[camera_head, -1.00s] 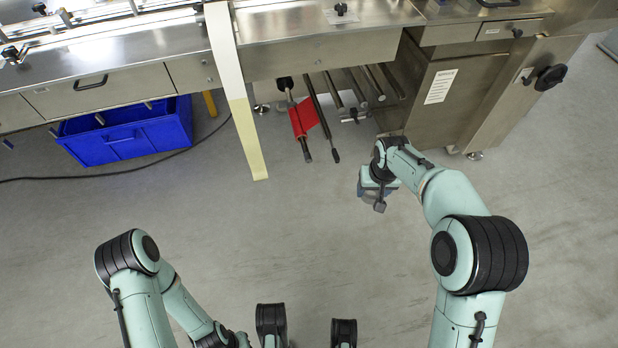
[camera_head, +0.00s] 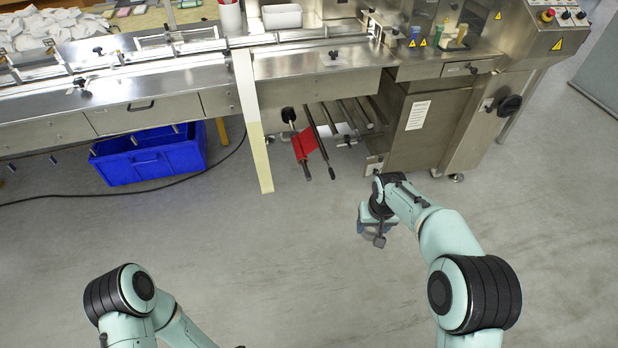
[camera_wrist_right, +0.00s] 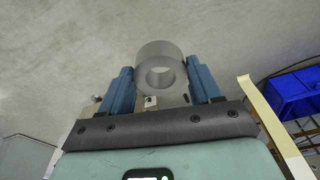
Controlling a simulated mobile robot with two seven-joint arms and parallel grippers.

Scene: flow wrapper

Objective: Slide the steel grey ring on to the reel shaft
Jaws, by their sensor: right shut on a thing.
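The steel grey ring (camera_wrist_right: 160,52) is between the blue fingers of my right gripper (camera_wrist_right: 160,85) in the right wrist view, with its round hole facing the camera. In the head view my right gripper (camera_head: 370,222) hangs over open floor, in front of and to the right of the shafts; the ring cannot be made out there. Several shafts (camera_head: 321,146) stick out from under the machine toward me. One near them carries a red sheet (camera_head: 305,143); I cannot tell which is the reel shaft. My left gripper is out of view.
A cream strip (camera_head: 253,130) hangs from the machine bench (camera_head: 130,112) left of the shafts. A blue crate (camera_head: 150,158) stands on the floor below the bench. A steel cabinet (camera_head: 430,130) stands right of the shafts. The floor in front is clear.

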